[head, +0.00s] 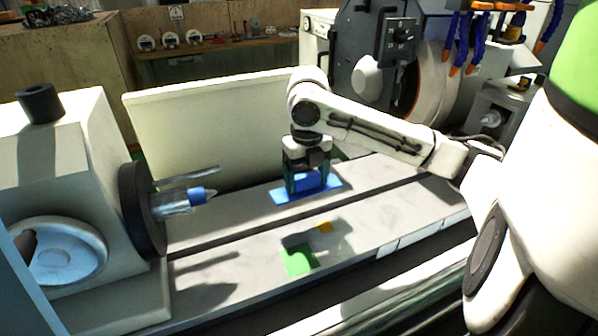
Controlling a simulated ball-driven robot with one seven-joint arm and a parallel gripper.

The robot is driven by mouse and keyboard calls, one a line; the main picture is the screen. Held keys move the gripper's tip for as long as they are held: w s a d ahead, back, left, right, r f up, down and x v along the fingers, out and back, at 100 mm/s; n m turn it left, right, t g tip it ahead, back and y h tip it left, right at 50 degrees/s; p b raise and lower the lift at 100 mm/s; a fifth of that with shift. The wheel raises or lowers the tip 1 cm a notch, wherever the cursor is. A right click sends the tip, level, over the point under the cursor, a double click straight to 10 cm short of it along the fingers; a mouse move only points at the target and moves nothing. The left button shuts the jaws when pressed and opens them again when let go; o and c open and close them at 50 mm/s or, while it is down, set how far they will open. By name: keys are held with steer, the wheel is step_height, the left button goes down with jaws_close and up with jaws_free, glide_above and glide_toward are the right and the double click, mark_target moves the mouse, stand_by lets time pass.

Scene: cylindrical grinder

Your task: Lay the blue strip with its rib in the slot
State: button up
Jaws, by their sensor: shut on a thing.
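My gripper (307,188) points straight down over the back part of the grey machine table (375,212). It is shut on the blue strip (281,197), whose flat part sticks out to both sides of the fingers. A raised blue part shows between the fingers. The rib is not clearly visible. The slot (235,240) is a long dark groove running lengthwise along the table, in front of the strip in the picture. The strip looks flat and level; I cannot tell whether it touches the table.
A green square (299,261) and a small orange piece (325,227) lie on the table in front of the slot. The headstock chuck (142,211) with a blue-tipped centre (199,196) stands at left. A pale panel (215,130) rises behind. The table's right part is clear.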

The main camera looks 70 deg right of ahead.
mark_target(306, 196)
stand_by(0.3)
steer(key=shift+f+b, duration=2.6)
steer(key=shift+f, duration=0.3)
steer(key=shift+f+b, duration=1.25)
steer(key=o, duration=1)
step_height(306, 196, up, 11)
steer(key=shift+f+p, duration=0.1)
steer(key=shift+p, duration=0.3)
